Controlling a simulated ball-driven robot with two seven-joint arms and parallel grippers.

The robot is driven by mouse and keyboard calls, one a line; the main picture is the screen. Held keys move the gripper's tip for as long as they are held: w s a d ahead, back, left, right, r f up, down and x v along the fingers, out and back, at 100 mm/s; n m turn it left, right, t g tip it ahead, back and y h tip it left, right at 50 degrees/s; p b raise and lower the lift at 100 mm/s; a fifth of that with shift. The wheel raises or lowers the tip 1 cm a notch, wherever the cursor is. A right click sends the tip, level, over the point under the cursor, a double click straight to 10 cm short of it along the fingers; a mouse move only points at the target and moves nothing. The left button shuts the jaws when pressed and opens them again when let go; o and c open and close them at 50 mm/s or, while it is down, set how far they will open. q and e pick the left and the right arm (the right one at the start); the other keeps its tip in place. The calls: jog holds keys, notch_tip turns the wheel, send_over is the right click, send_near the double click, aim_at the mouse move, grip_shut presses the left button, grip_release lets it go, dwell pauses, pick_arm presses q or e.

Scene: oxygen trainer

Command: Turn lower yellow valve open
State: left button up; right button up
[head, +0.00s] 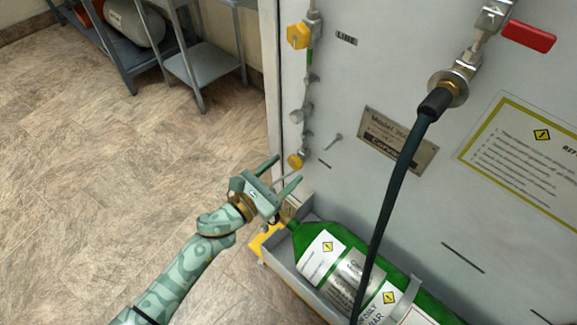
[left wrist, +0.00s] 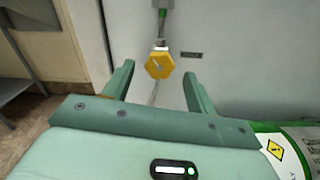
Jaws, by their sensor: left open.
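The lower yellow valve (head: 295,160) is a small yellow knob low on the pipe at the left edge of the grey panel. In the left wrist view the valve (left wrist: 160,66) is a yellow hexagonal knob, seen between and beyond the fingertips. My left gripper (head: 279,172) is open and empty, just below and left of the valve in the head view. In the left wrist view its two fingers (left wrist: 157,78) stand either side of the knob, apparently short of it. An upper yellow valve (head: 298,36) sits higher on the same pipe. My right gripper is not in view.
A green cylinder (head: 312,236) lies in a grey tray (head: 292,286) below the panel, close to my left gripper. A dark hose (head: 392,190) hangs from a fitting near a red handle (head: 528,36). Metal racks stand at the back left. Floor at left is clear.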

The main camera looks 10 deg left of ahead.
pick_arm(q)
jog(key=shift+x, duration=1)
jog(key=shift+w+d, duration=0.1)
jog(key=shift+w, duration=0.05)
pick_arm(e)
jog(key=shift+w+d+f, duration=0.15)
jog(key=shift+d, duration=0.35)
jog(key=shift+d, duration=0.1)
pick_arm(q)
jog(key=c, duration=1)
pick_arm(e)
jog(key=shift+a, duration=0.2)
